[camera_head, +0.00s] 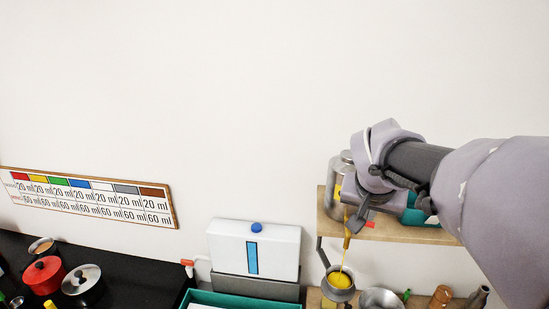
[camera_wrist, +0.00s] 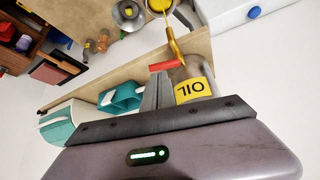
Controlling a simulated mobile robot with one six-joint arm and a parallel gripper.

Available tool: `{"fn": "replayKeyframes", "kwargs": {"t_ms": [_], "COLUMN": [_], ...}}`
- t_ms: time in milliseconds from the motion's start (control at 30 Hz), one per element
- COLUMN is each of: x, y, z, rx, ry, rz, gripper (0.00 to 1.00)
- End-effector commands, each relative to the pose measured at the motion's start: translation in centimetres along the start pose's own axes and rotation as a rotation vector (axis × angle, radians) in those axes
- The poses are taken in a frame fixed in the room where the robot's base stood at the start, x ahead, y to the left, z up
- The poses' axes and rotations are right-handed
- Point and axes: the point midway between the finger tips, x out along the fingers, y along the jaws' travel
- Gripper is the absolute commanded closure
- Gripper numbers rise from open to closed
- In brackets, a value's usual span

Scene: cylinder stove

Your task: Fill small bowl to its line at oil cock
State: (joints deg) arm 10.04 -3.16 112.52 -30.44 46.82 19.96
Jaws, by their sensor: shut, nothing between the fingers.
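The metal oil tank (camera_head: 336,178) stands on the upper wooden shelf; its yellow OIL label (camera_wrist: 192,90) shows in the wrist view. Its brass cock (camera_wrist: 174,46) has a red lever (camera_wrist: 166,66). A thin yellow stream runs from the cock into the small grey bowl (camera_head: 340,294) below, which holds yellow oil. The bowl's long handle points up. The wrist view shows only part of the bowl (camera_wrist: 159,14). I cannot make out its line. My gripper (camera_wrist: 158,76) is shut and empty, its fingertips at the red lever; contact is unclear. It also shows in the head view (camera_head: 358,222).
A metal bowl (camera_head: 381,299), a green-topped bottle and a brown shaker (camera_head: 441,297) stand on the lower shelf. A white dispenser (camera_head: 254,248) is left of the shelves. A teal container (camera_wrist: 122,97) is near my gripper.

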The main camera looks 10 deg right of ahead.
Motion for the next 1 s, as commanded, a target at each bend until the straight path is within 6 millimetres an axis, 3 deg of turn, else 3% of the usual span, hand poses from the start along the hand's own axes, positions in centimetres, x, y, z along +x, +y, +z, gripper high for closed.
{"fn": "replayKeyframes", "kwargs": {"t_ms": [100,300,700,900,1000], "x": [2.3,4.6,5.1,6.9,6.9], "y": [0.1,0.0,0.0,0.3,0.4], "z": [0.1,0.0,0.0,-0.3,-0.8], "rx": [0.0,-0.001,-0.001,0.001,0.0], "ry": [-0.003,0.0,0.001,0.002,-0.002], "rz": [0.001,0.0,0.0,0.001,0.001], "gripper": [1.0,1.0,1.0,1.0,1.0]}}
